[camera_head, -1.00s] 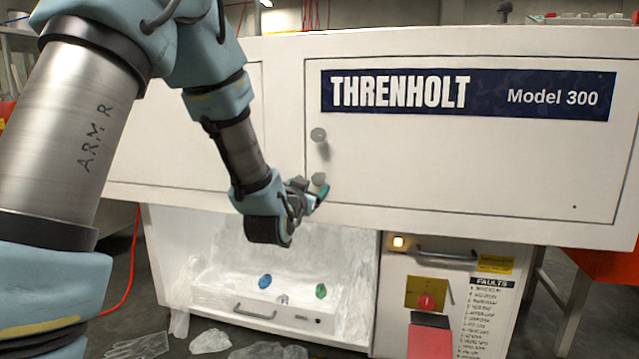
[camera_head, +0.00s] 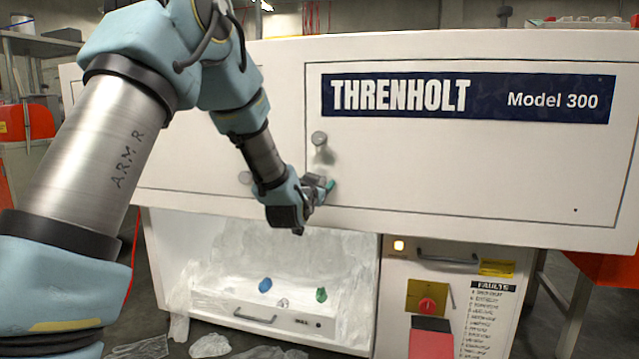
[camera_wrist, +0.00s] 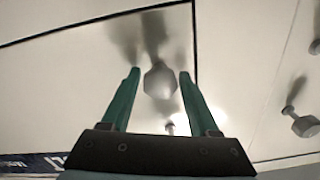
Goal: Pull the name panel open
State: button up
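The name panel (camera_head: 450,165) is a white door with a dark blue THRENHOLT Model 300 label (camera_head: 465,97). It looks shut, flush with the housing. An upper round knob (camera_head: 319,139) shows near its left edge. The lower knob is hidden behind my gripper (camera_head: 326,187) in the head view. In the wrist view, my gripper's two green fingers (camera_wrist: 160,82) are apart, with the lower grey knob (camera_wrist: 160,82) between their tips. Gaps show on both sides of the knob, so neither finger appears to touch it.
A neighbouring white panel on the left has a knob (camera_head: 245,178). Below is an open bay with a drawer (camera_head: 270,316), and blue and green pieces. A control cabinet (camera_head: 450,300) with a handle and red switch stands below right. Clear film pieces lie on the floor.

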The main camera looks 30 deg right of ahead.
grip_shut()
dwell(1.1)
